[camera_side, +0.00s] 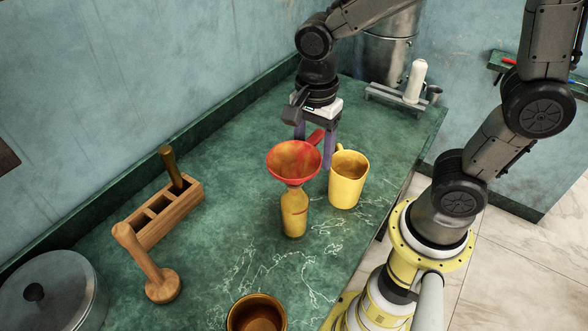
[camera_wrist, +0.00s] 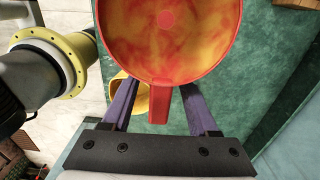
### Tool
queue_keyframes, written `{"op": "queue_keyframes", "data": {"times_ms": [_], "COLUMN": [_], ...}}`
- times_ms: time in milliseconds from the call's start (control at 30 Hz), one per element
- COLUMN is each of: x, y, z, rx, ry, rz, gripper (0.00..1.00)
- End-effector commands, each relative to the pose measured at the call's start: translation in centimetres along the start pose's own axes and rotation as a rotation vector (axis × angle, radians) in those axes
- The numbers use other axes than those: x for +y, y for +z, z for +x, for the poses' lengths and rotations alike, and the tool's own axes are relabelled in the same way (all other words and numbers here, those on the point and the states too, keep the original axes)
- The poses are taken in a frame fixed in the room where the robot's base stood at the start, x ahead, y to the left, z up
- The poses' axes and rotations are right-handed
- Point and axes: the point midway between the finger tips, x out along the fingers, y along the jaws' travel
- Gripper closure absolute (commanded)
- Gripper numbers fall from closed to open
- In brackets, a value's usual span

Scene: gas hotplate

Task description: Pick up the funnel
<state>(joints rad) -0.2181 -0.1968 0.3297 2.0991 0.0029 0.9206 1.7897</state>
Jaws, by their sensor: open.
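The funnel (camera_side: 293,160) is red with a yellow-orange mottled inside. It sits upright in the neck of a yellow bottle (camera_side: 294,212) on the green counter. In the wrist view the funnel's bowl (camera_wrist: 167,38) fills the top middle, and its red handle (camera_wrist: 159,105) points toward my gripper. My gripper (camera_side: 315,150) is behind the funnel in the side view, pointing down. Its purple fingers are open, one on each side of the handle in the wrist view (camera_wrist: 160,100).
A yellow mug (camera_side: 348,180) stands close to the right of the funnel. A wooden block with slots (camera_side: 165,213), a wooden masher (camera_side: 150,268), a lidded pot (camera_side: 55,292) and a brown bowl (camera_side: 256,315) are on the counter. A white bottle (camera_side: 415,82) stands at the back.

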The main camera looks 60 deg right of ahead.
Motion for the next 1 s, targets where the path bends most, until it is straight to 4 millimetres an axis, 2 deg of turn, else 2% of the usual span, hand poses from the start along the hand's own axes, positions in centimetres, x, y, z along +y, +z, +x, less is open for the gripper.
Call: {"op": "queue_keyframes", "data": {"times_ms": [100,333,600,667,1000], "x": [0.02,0.00,-0.01,-0.01,-0.01], "y": [0.00,0.01,0.01,0.01,0.01], "z": [0.74,0.78,0.75,0.74,0.73], "rx": [0.000,0.000,0.000,0.000,0.000], "ry": [0.001,0.000,-0.001,-0.001,-0.001], "rz": [0.000,0.000,0.000,0.000,0.000], "gripper": [0.40,0.42,0.90,1.00,1.00]}}
